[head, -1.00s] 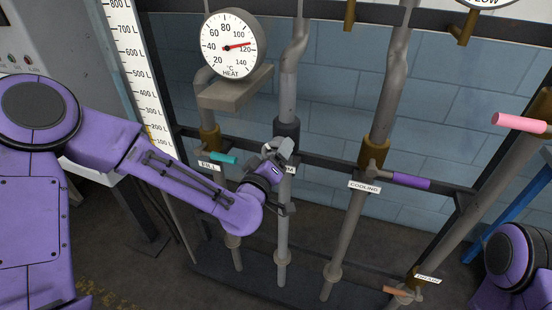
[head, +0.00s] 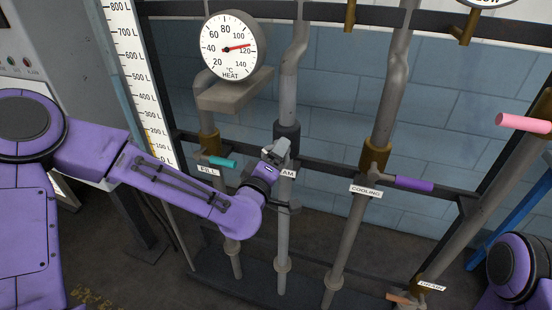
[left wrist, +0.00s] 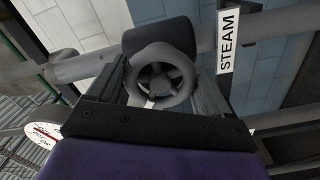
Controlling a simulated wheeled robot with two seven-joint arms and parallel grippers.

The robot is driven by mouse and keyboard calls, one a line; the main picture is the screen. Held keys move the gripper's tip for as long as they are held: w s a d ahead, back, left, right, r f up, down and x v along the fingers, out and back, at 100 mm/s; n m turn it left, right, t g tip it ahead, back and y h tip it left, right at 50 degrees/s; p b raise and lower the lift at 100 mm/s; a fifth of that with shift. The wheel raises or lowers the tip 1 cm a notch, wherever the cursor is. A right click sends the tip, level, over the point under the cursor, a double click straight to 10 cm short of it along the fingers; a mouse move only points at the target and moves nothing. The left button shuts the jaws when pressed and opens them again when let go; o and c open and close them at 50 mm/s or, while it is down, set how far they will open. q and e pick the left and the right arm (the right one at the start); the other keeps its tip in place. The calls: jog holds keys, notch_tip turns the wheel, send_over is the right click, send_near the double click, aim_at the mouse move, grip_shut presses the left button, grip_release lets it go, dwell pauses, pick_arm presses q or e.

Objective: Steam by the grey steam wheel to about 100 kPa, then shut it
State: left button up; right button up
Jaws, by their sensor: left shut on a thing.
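The grey steam wheel (left wrist: 160,82) shows in the left wrist view, round with spokes, between the two dark fingers of my left gripper (left wrist: 158,90). The fingers are shut on its rim. In the head view my left gripper (head: 276,153) is at the steam pipe (head: 283,225) and hides the wheel there. The STEAM label (left wrist: 228,42) is beside the wheel. The HEAT dial (head: 234,46) is in °C, its red needle a little below 120. I see no readable kPa dial. My right gripper is out of view.
The teal fill handle (head: 222,162) is close left of my gripper. The purple cooling handle (head: 414,184) is to the right, the pink handle (head: 522,123) farther right. A brown drain handle (head: 398,299) is low right. A level scale (head: 139,80) stands at left.

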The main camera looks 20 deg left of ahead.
pick_arm(q)
jog(key=shift+r, duration=0.1)
jog(key=o, duration=1)
jog(key=shift+a, duration=0.1)
jog(key=shift+c, duration=0.2)
jog(key=shift+s, duration=0.3)
jog(key=s+p, duration=0.9)
jog(key=s, duration=0.1)
jog(key=shift+a, duration=0.2)
